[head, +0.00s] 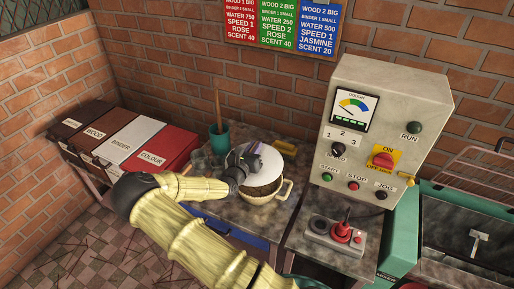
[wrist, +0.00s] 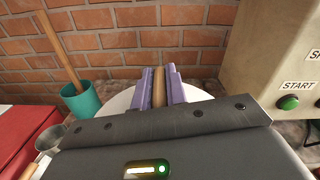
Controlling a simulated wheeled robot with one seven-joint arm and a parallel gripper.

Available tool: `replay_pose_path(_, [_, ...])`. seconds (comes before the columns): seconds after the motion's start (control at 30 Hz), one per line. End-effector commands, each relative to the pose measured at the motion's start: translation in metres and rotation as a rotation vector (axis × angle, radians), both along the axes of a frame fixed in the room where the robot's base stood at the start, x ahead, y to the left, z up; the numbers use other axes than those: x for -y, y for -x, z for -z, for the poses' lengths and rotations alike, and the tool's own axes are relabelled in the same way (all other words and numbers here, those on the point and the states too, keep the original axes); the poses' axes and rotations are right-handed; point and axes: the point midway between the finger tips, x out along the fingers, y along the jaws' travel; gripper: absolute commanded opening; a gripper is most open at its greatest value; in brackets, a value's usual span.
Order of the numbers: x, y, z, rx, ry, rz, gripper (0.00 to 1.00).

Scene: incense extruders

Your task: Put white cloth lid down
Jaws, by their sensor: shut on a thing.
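The white round lid (head: 264,163) is in the head view, over a cream pot (head: 266,195) with side handles on the table. The lid looks tilted, and the pot's dark inside shows below its near edge. My gripper (head: 249,151) is at the lid's left side in the head view. In the wrist view, my gripper's purple fingers (wrist: 159,86) are shut on a tan wooden handle (wrist: 159,88), with the white lid (wrist: 118,102) beneath. Whether the lid touches the pot's rim is unclear.
A teal cup (head: 219,137) with a wooden stick stands behind left, near small metal cups (head: 199,162). Labelled boxes (head: 130,138) are at left. A grey control panel (head: 383,130) stands at right, with a joystick box (head: 337,235) in front. A yellow item (head: 284,146) lies behind the lid.

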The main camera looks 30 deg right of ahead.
Motion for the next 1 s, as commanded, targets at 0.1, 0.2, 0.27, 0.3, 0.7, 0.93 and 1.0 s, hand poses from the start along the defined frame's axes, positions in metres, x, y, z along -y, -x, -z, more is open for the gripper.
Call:
replay_pose_path(0.1, [-0.039,0.012,0.007,-0.006,-0.001,-0.117,0.0])
replay_pose_path(0.2, [-0.08,0.026,0.015,-0.007,-0.001,-0.258,0.0])
replay_pose_path(0.27, [-0.105,0.034,0.02,-0.007,-0.001,-0.345,0.0])
replay_pose_path(0.3, [-0.12,0.04,0.024,-0.007,-0.001,-0.399,0.0])
replay_pose_path(0.7, [-0.169,0.062,0.034,0.002,-0.002,-0.582,0.0])
replay_pose_path(0.93, [-0.169,0.062,0.034,0.002,-0.001,-0.58,0.0])
replay_pose_path(1.0, [-0.168,0.062,0.034,0.002,-0.001,-0.579,0.0])
